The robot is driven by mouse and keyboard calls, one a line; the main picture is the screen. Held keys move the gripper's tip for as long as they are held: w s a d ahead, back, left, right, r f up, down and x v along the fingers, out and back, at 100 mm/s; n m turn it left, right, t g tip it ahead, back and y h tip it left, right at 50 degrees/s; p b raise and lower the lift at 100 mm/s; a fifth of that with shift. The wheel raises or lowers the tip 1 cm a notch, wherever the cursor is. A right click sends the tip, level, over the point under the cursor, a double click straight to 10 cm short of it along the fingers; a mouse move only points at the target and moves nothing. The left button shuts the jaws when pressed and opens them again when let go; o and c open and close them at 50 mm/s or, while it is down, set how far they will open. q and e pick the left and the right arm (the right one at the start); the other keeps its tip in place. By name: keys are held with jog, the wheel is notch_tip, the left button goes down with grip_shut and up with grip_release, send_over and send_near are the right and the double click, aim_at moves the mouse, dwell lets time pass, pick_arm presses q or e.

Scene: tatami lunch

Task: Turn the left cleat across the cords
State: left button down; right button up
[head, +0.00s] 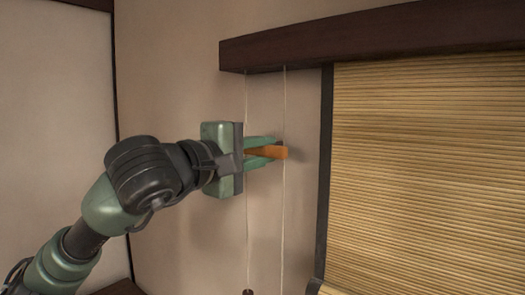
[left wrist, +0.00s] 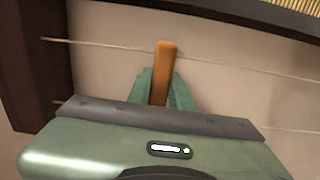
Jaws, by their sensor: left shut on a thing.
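The cleat (head: 280,153) is an orange-brown wooden bar on the beige wall, lying about level in the head view. My left gripper (head: 270,152) is shut on it, one finger above and one below. The cleat's free end overlaps the right cord (head: 283,215); the left cord (head: 247,235) passes behind my gripper. In the left wrist view the cleat (left wrist: 164,75) stands between the fingertips (left wrist: 165,92), and its tip crosses in front of one cord (left wrist: 105,46). The second cord is mostly hidden by my gripper. My right gripper is not in view.
A dark wooden headrail (head: 290,52) runs above, with the cords hanging from it. A bamboo blind (head: 430,170) with a dark edge strip hangs at the right. A dark knob (head: 248,292) shows at the bottom of the left cord. The wall below the cleat is clear.

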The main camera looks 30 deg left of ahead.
pick_arm(q)
jog(key=c, duration=1.3)
grip_release()
jog(key=shift+s+f+b, duration=0.1)
jog(key=shift+s+b, duration=0.2)
jog(key=shift+s, duration=0.15)
jog(key=s, duration=0.2)
jog(key=s+b, duration=0.1)
jog(key=s, duration=0.1)
jog(key=s+b, duration=0.1)
jog(key=s, duration=0.1)
jog(key=shift+s+a, duration=0.3)
jog(key=shift+s, duration=0.1)
